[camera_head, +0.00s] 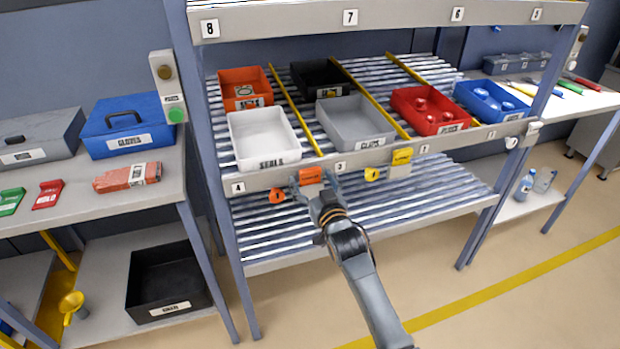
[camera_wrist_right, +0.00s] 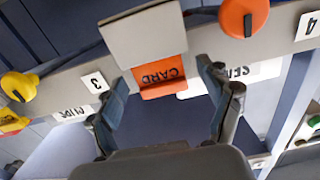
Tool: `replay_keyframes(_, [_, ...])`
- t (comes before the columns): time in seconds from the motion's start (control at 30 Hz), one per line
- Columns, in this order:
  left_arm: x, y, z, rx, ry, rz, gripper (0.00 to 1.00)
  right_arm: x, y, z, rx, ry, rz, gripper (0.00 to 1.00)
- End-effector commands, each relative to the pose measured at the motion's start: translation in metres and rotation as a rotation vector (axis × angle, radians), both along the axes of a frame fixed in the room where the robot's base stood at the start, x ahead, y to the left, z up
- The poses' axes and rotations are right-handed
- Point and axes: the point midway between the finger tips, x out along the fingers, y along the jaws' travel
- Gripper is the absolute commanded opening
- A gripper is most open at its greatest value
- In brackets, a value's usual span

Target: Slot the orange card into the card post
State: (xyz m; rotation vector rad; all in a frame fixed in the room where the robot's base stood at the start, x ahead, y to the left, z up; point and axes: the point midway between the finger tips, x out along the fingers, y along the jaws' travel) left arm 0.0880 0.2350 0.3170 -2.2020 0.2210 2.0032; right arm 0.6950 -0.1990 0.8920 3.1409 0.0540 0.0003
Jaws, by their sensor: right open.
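The orange card (camera_head: 311,174) stands in a grey holder on the front rail of the rack, beside label 3. In the right wrist view the card (camera_wrist_right: 162,80), marked CARD, shows upside down and its far end is hidden by the grey holder plate (camera_wrist_right: 143,34). My right gripper (camera_head: 313,183) is open, with one finger on either side of the card and a gap showing on both sides. A grey box with a brass disc and a green part (camera_head: 163,75) is on the left upright; I cannot tell whether it is the card post. My left gripper is not in view.
A white bin (camera_head: 262,140) and grey bin (camera_head: 355,122) stand behind the rail. The roller shelf below (camera_head: 400,212) is empty.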

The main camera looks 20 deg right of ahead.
Motion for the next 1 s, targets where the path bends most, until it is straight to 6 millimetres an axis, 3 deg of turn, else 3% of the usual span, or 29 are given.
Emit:
replay_keyframes(0.07, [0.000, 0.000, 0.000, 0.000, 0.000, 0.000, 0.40, 0.000, 0.000, 0.000, 0.000, 0.000, 0.000, 0.79])
replay_keyframes(0.3, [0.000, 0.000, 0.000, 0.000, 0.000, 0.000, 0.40, -0.001, 0.000, 0.000, 0.000, 0.000, 0.000, 0.36])
replay_keyframes(0.67, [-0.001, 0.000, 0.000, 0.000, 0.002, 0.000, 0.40, -0.001, 0.000, 0.004, 0.000, -0.002, 0.000, 0.35])
replay_keyframes(1.0, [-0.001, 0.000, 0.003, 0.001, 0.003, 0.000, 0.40, 0.000, 0.000, 0.066, -0.001, -0.005, 0.000, 0.35])
